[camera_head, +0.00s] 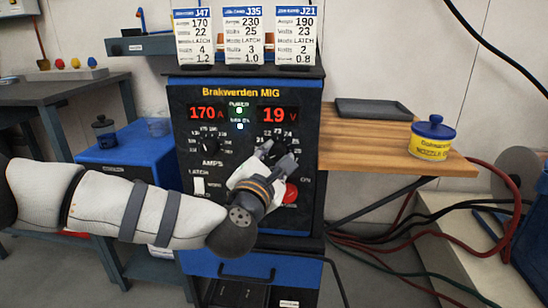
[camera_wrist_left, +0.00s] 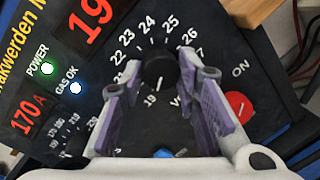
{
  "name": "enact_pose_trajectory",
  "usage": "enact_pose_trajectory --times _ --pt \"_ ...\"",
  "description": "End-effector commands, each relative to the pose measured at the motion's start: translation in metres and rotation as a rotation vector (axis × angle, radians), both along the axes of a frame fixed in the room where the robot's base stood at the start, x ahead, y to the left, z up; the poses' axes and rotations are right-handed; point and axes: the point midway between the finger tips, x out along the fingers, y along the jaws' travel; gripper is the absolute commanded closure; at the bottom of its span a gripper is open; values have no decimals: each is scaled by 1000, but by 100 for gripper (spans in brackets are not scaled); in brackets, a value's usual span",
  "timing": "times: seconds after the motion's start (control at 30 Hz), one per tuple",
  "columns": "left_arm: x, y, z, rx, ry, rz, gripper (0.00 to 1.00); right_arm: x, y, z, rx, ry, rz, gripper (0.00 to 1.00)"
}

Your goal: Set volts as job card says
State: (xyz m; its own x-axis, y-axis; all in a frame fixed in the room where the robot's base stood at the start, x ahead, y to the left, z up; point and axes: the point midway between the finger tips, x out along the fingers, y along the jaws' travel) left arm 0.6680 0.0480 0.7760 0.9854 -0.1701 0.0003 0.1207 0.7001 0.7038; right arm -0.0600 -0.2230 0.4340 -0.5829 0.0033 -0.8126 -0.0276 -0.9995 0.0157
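The welder panel (camera_head: 228,176) reads 170 A on the amps display (camera_head: 207,113) and 19 V on the volts display (camera_head: 278,115). Three job cards stand on top: J47 (camera_head: 192,38) with 170 amps, 22 volts; J35 (camera_head: 243,36) with 230 amps, 25 volts; J21 (camera_head: 294,34) with 190 amps, 23 volts. My left gripper (camera_head: 277,158) is at the black volts knob (camera_wrist_left: 158,70), one finger on either side. In the left wrist view the fingers look open, with gaps beside the knob. The knob's white mark points near 19. My right gripper is out of view.
The amps knob (camera_head: 209,145) and latch switch (camera_head: 199,186) are left of the volts knob. A red ON button (camera_wrist_left: 238,106) sits close to the gripper's right finger. A wooden side shelf (camera_head: 360,153) holds a nozzle pot (camera_head: 431,148) and dark tray (camera_head: 373,109).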

Motion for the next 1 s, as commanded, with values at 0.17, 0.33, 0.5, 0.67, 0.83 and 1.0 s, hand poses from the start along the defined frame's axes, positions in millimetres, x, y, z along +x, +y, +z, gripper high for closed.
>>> enact_pose_trajectory --times 0.17,0.33,0.5,0.67,0.83,1.0 --pt "0 0 0 1 1 1 98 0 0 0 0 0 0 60" --pt "0 0 2 28 -1 1 98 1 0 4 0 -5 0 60" --pt "0 0 4 113 -6 1 98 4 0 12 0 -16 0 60" --pt "0 0 6 242 -11 1 98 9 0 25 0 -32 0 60" --pt "0 0 8 403 -17 2 98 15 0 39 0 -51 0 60" --pt "0 -1 8 565 -24 2 98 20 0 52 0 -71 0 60"
